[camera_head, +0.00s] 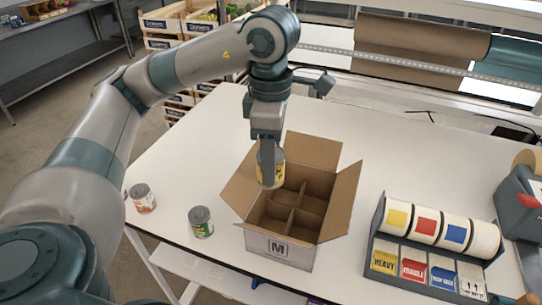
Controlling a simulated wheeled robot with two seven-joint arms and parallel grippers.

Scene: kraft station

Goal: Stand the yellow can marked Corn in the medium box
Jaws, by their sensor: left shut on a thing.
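My left gripper (267,165) points down over the medium box and is shut on the yellow can (277,170). The can is upright, with its lower end above the back-left part of the box; I cannot tell if it is inside a compartment. The can's label text is mostly hidden by the fingers. The medium box (280,248) is brown cardboard with open flaps, an M on its front and dividers forming several compartments. The compartments I can see into look empty. My right gripper is not in view.
A can with a red and white label (142,198) and a green can (201,222) stand left of the box near the table (400,155) edge. A label-roll holder (378,238) stands right of it, with a tape dispenser (521,205) farther right. The table behind the box is clear.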

